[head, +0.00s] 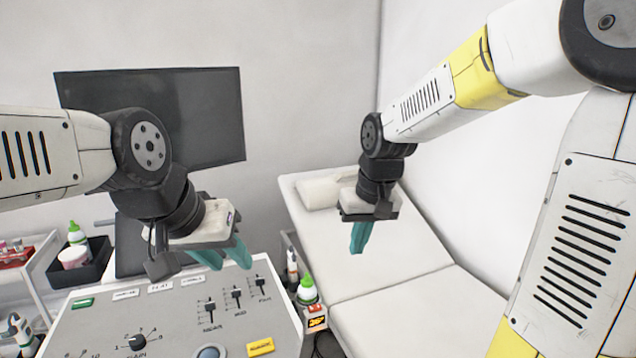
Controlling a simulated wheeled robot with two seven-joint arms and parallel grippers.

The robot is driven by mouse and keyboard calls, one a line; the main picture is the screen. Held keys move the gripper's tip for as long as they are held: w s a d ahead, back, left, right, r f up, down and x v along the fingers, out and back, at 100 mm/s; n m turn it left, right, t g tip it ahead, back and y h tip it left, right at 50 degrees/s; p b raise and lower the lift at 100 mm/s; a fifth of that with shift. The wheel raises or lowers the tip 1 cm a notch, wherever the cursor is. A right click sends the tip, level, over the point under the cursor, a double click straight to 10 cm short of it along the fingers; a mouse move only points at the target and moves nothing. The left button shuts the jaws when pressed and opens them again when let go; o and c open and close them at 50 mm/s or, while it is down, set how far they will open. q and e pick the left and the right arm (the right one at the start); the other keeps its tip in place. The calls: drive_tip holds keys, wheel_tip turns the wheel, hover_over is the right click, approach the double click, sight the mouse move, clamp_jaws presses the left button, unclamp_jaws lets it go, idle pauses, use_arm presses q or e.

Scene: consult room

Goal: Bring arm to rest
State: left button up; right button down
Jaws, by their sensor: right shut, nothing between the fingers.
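My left gripper (224,259) hangs above the grey control panel (110,325), its teal fingers pointing down and apart, with nothing seen between them. My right gripper (359,240) hangs in front of the white examination couch (385,293), its teal fingers together and empty, pointing down. The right arm reaches in from the upper right. The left arm comes in from the left edge.
The panel carries sliders (236,296), a knob (137,342) and a yellow label (260,347). A green-capped bottle (307,290) stands right of it. A black tray (97,262) holds bottles at left. A dark screen (205,115) hangs behind. The couch surface is clear.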

drive_tip(key=s+d+r+m+t, duration=0.1)
drive_tip(key=s+d+r, duration=0.2)
drive_tip(key=s, duration=0.4)
drive_tip(key=s+d+r+m+t, duration=0.1)
drive_tip(key=s+d+r+t, duration=0.1)
drive_tip(key=s, duration=0.5)
drive_tip(key=shift+s+d+r+t+y, duration=0.2)
drive_tip(key=shift+d+r+t+y, duration=0.1)
drive_tip(key=shift+d+r, duration=0.25)
drive_tip(key=shift+a, duration=0.1)
